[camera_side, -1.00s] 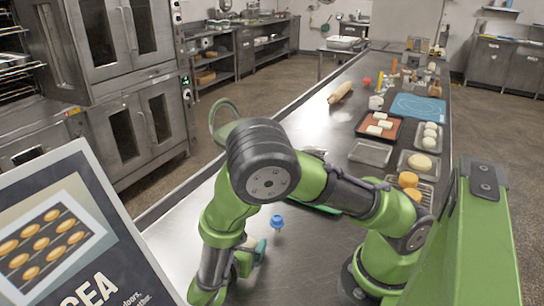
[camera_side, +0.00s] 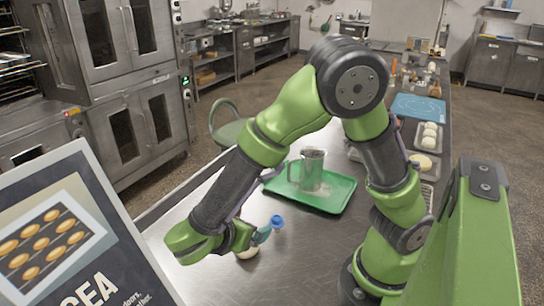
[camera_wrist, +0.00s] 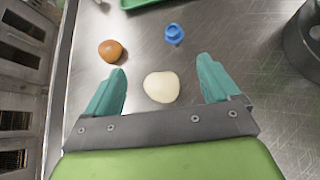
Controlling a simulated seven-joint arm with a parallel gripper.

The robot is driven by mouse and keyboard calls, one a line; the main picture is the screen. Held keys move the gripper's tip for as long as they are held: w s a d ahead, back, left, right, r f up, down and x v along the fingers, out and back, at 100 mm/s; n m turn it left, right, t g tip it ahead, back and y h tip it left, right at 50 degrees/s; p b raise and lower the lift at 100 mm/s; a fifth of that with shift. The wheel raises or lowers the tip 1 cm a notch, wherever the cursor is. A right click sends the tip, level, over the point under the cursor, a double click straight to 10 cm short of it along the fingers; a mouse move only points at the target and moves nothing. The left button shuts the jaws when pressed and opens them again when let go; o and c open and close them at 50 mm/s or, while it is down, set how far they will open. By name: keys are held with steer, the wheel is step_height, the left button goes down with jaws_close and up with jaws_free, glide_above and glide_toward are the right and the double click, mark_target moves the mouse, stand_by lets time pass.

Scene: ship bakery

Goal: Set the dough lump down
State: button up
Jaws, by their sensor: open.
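The pale, round dough lump (camera_wrist: 161,87) shows between my fingers in the wrist view, with a gap to each finger. In the side view the dough lump (camera_side: 248,252) is partly hidden below my gripper and appears to rest on the steel counter (camera_side: 310,245). My gripper (camera_wrist: 164,80) is open, its two teal fingers spread on either side of the lump. In the side view my gripper (camera_side: 259,238) is low over the counter's near left part.
A blue knob-like object (camera_wrist: 174,34) and a brown bun (camera_wrist: 110,51) sit close beyond the fingers. A green tray (camera_side: 338,203) holds a metal pitcher (camera_side: 312,170). A sign (camera_side: 75,240) stands at the left. The counter right of the blue object is clear.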

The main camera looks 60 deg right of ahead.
steer(key=s+d+r+m+t+y, duration=0.1)
steer(key=s+r+m+t+y, duration=0.1)
steer(key=r+m+y, duration=0.4)
steer(key=s+d+r+m+t+y, duration=0.2)
steer(key=r+m+y, duration=0.5)
steer(key=m, duration=0.8)
steer(key=shift+s+r+m+t, duration=0.4)
steer(key=shift+s+r+t, duration=0.35)
steer(key=shift+t, duration=0.15)
